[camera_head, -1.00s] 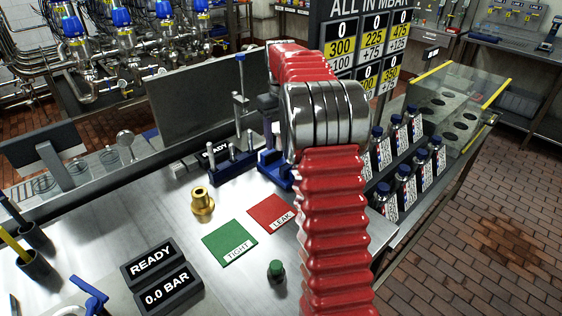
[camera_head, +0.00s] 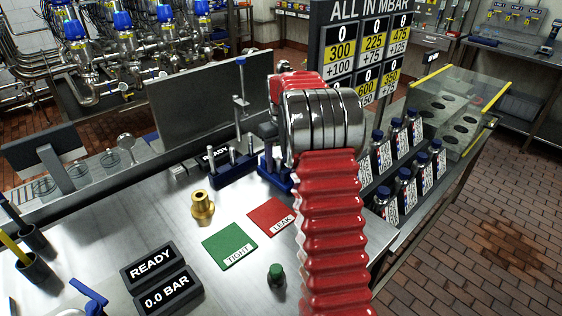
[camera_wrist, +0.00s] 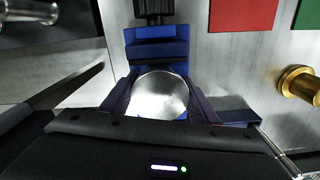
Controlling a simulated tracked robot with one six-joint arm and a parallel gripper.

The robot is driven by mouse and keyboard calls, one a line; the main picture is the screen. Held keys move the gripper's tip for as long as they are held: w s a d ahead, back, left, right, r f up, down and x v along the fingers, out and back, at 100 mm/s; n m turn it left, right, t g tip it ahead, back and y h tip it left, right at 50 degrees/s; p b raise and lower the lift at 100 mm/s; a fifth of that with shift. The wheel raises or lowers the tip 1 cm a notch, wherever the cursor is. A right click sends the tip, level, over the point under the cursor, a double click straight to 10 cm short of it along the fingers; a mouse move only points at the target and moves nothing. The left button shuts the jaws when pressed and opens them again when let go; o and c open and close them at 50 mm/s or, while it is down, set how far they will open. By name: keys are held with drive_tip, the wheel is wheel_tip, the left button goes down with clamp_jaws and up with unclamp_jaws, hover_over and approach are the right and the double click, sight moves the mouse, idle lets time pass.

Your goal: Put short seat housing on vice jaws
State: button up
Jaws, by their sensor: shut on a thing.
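The short seat housing (camera_wrist: 158,94) is a round, shiny silver piece seen end-on in the wrist view. My gripper (camera_wrist: 160,100) is shut on it, with one dark finger on each side. The blue vice (camera_wrist: 156,50) lies just beyond and around the housing in the wrist view. I cannot tell whether the housing touches the jaws. In the head view the vice (camera_head: 272,172) is partly hidden behind my red arm, and my gripper and the housing are hidden.
A brass fitting (camera_head: 202,204) stands left of the green TIGHT mat (camera_head: 229,247) and red LEAK mat (camera_head: 268,214). A blue rack of metal pins (camera_head: 232,170) is left of the vice. Labelled bottles (camera_head: 400,188) stand to the right of my arm.

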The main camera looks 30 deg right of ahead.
drive_tip(key=shift+f, duration=0.15)
drive_tip(key=o, duration=1.2)
wheel_tip(320, 180, up, 12)
drive_tip(key=shift+r, duration=0.1)
idle(0.6)
